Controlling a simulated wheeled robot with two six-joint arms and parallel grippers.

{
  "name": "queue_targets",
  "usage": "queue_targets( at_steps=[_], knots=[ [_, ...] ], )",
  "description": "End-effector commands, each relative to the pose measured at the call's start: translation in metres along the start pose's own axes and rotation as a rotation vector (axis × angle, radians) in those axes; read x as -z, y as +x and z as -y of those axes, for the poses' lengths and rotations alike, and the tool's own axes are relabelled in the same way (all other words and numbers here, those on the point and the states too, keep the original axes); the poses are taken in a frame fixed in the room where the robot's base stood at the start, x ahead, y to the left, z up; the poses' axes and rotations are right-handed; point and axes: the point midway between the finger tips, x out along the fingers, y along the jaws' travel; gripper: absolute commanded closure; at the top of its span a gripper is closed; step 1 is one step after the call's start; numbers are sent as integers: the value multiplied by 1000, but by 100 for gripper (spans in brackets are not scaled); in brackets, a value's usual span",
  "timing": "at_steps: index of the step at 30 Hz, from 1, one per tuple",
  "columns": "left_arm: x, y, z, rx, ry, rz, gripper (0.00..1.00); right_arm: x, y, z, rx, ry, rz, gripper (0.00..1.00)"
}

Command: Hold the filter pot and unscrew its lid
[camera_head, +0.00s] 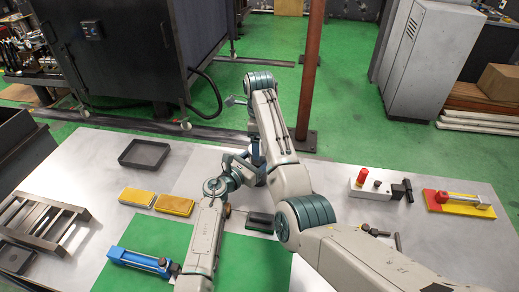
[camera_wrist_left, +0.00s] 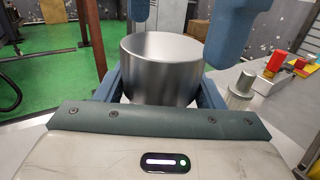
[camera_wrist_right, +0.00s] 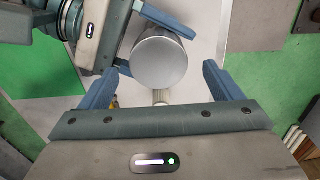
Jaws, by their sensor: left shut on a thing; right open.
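The filter pot is a plain silver cylinder (camera_wrist_left: 160,70) standing between the blue fingers of my left gripper (camera_wrist_left: 160,88), which is shut on it. In the right wrist view the pot shows from above as a round grey disc (camera_wrist_right: 159,62). I cannot make out a seam between lid and body. My right gripper (camera_wrist_right: 160,85) is open, its fingers pointing down over the pot with gaps on both sides. In the head view my left gripper (camera_head: 238,168) and right gripper (camera_head: 257,158) meet mid-table, and the arms hide the pot.
A dark tray (camera_head: 144,154), yellow blocks (camera_head: 174,204), a blue cylinder (camera_head: 138,260) and a metal rack (camera_head: 45,222) are on the left. A red-button box (camera_head: 368,184) and a yellow fixture (camera_head: 460,203) are on the right. A small black block (camera_head: 260,221) lies near the grippers.

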Motion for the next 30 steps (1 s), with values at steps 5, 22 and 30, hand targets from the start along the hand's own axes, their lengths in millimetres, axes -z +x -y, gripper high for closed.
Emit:
queue_targets(
  at_steps=[5,22,30],
  knots=[
    [3,0,2,3,-3,-4,100,0,-1,-1,-5,0,-1,15],
    [-1,-4,2,4,-3,1,12,0,-3,-1,-4,1,-1,15],
    [-1,-51,2,3,-3,-2,12,0,-20,-1,-4,1,-1,15]
  ],
)
